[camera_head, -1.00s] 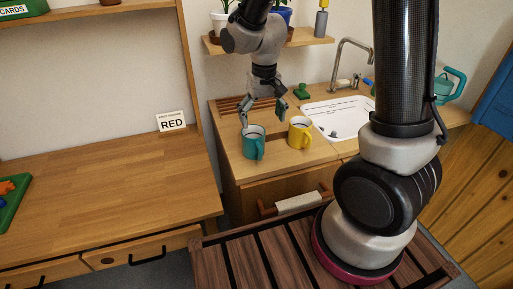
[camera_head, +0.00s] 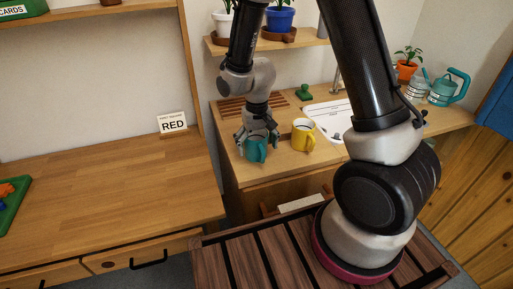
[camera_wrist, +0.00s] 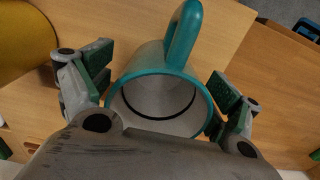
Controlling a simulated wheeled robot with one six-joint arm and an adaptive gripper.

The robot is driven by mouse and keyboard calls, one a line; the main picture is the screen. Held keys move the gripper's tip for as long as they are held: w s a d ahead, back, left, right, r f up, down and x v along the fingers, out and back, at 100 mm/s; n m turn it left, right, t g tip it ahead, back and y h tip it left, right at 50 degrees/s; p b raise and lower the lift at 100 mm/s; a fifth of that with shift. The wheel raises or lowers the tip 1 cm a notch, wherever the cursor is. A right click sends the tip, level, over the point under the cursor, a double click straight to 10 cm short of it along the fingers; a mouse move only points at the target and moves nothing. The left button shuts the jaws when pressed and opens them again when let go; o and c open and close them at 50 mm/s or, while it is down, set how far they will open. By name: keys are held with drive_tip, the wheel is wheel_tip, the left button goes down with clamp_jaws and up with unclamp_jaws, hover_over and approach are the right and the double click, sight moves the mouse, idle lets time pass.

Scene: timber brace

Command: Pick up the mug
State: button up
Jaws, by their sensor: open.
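A teal mug (camera_head: 256,151) stands upright on the wooden counter by the sink. A yellow mug (camera_head: 303,135) stands just to its right. My gripper (camera_head: 256,144) is lowered over the teal mug, with its fingers on either side. In the wrist view the teal mug (camera_wrist: 160,75) lies between the open fingers of my gripper (camera_wrist: 160,112). Its white inside is empty and its handle points up in the picture. Gaps show between the fingertips and the mug's wall. The yellow mug (camera_wrist: 22,40) is cut off at the upper left of the wrist view.
The white sink (camera_head: 330,120) is right of the mugs, partly behind my arm. A slatted rack (camera_head: 233,106) and a green stamp-like object (camera_head: 304,92) are behind. A card reading RED (camera_head: 172,123) stands on the left desk. Teal watering can (camera_head: 450,87) is far right.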

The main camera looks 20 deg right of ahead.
drive_tip(key=c, duration=1.1)
